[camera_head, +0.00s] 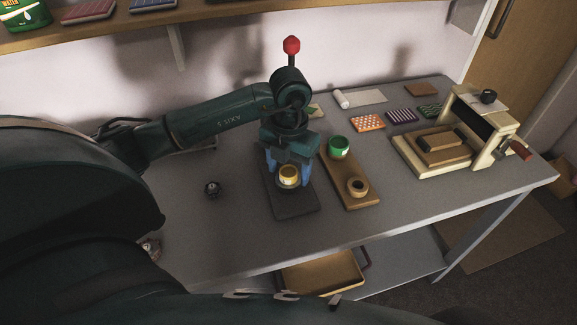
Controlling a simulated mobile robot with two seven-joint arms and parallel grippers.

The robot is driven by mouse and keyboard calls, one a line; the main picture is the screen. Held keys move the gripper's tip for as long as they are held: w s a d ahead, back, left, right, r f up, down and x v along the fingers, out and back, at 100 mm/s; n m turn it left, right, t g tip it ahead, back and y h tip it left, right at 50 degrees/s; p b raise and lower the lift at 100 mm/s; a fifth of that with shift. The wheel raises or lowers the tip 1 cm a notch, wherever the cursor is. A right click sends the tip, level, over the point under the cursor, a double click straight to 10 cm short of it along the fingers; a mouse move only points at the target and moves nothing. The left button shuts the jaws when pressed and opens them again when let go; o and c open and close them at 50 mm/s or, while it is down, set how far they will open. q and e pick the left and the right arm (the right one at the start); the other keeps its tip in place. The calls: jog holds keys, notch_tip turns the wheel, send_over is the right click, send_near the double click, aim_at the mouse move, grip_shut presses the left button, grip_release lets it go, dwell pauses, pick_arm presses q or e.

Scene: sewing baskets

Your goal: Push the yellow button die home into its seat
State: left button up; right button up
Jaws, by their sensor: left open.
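The yellow button die (288,175) is a small round yellow ring with a dark centre. It is over the dark grey base plate (294,206). My left gripper (287,169) comes down from above, with its blue fingers on either side of the die. The gripper is open; I cannot tell whether a finger touches the die. The seat is hidden under the die and gripper, so how deep the die sits cannot be told. My right gripper is not in view.
A red knob (291,45) rises behind my left wrist. A wooden tray (347,176) beside the plate holds a green die (338,148) and a brown die (357,187). A small black object (212,189) lies left. A wooden press (440,146) stands right. The front table is clear.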

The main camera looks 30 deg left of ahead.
pick_arm(q)
notch_tip(320, 180, up, 13)
jog(key=shift+w+p, duration=0.15)
jog(key=shift+p, duration=0.25)
dwell(0.6)
